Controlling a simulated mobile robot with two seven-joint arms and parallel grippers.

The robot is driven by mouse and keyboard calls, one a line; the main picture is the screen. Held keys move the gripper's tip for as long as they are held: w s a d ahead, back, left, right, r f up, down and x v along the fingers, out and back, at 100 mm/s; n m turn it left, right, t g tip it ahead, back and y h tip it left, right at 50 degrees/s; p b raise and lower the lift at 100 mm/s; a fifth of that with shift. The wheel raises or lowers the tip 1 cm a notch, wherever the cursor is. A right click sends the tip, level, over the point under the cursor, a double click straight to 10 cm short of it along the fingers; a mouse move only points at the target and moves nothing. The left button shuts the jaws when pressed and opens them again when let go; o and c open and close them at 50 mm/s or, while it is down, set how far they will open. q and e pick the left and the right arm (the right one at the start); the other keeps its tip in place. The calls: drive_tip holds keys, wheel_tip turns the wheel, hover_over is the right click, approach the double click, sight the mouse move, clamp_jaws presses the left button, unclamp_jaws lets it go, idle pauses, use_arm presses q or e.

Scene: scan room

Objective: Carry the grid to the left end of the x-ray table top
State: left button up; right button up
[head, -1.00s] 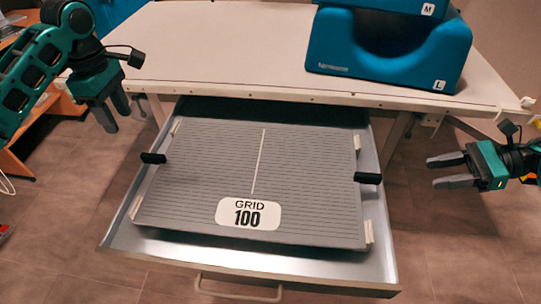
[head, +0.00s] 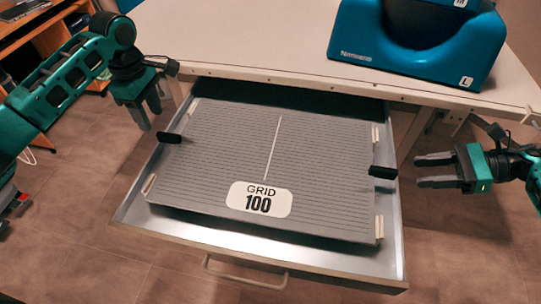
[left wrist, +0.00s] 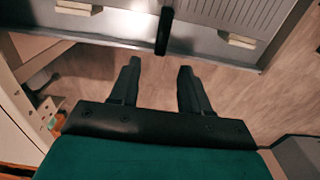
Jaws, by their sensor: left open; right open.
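The grid (head: 225,165) is a grey ribbed plate labelled "GRID 100". It lies in the open metal drawer (head: 185,228) under the x-ray table top (head: 240,38). It has a black handle on its left side (head: 169,137) and one on its right side (head: 382,172). My left gripper (head: 150,115) is open and empty, just left of the left handle. In the left wrist view its fingers (left wrist: 157,80) point toward that handle (left wrist: 164,32), apart from it. My right gripper (head: 433,170) is open and empty, right of the right handle and pointing at it.
Blue positioning cushions (head: 415,42), marked M and L, stand on the right part of the table top. The left part of the top is bare. The drawer has a front pull (head: 245,281). A wooden desk (head: 35,32) stands at the far left.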

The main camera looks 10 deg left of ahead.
sight(158, 132)
use_arm(q)
wheel_tip(158, 132, down, 6)
drive_tip(key=shift+f, duration=0.1)
use_arm(e)
drive_tip(key=x, duration=0.6)
use_arm(q)
drive_tip(key=shift+c, duration=0.5)
use_arm(e)
drive_tip(key=shift+c, duration=0.5)
use_arm(q)
clamp_jaws()
use_arm(e)
clamp_jaws()
drive_tip(key=shift+r, duration=0.1)
